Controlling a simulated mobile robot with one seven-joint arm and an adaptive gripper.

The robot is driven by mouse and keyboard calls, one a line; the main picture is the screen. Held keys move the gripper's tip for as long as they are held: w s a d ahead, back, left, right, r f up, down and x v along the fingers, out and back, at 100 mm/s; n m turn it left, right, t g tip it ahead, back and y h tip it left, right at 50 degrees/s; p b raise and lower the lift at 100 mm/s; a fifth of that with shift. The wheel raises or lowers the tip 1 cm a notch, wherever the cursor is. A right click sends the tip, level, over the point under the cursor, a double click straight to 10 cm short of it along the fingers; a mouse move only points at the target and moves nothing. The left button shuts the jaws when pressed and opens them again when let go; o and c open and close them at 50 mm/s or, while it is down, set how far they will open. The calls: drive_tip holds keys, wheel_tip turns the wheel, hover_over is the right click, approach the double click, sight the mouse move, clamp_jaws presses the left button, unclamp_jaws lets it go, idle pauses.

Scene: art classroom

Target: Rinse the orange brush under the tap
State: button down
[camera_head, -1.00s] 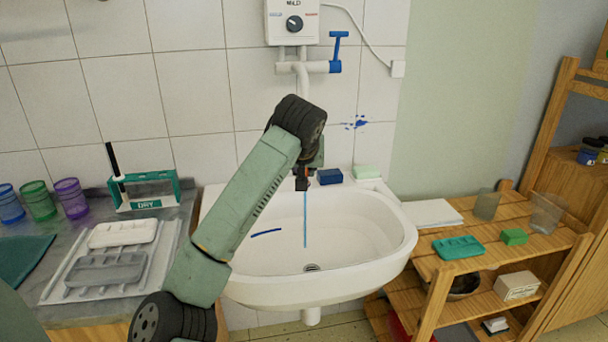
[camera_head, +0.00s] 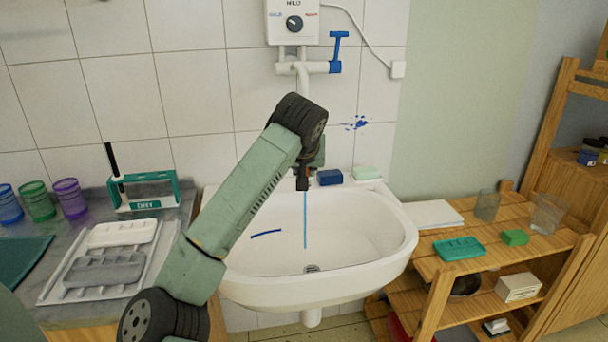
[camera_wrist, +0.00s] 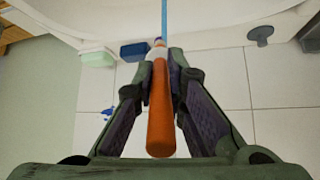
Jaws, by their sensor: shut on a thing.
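My gripper (camera_head: 303,184) is over the white sink basin (camera_head: 385,238), below the tap pipe (camera_head: 302,75). In the wrist view my gripper (camera_wrist: 159,62) is shut on the orange brush (camera_wrist: 161,105), whose handle lies lengthwise between the fingers. The brush's far end, pale and dark, is at the fingertips. A thin blue water stream (camera_head: 305,222) falls into the basin. In the wrist view the stream (camera_wrist: 164,18) lines up with the brush's far end; I cannot tell whether they touch. The tap has a blue lever (camera_head: 338,50).
A blue block (camera_head: 330,177) and a pale green block (camera_head: 366,173) sit on the sink's back rim. A teal DRY rack (camera_head: 146,203) and trays (camera_head: 105,270) are on the left counter. A wooden shelf (camera_head: 505,245) with glasses stands right.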

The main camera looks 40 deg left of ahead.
drive_tip(key=shift+s+a, duration=0.1)
drive_tip(key=shift+a, duration=0.05)
drive_tip(key=shift+s+a, duration=0.1)
idle(0.3)
drive_tip(key=s+d+b, duration=0.4)
drive_tip(key=s, duration=0.1)
drive_tip(key=shift+s, duration=0.45)
idle(1.2)
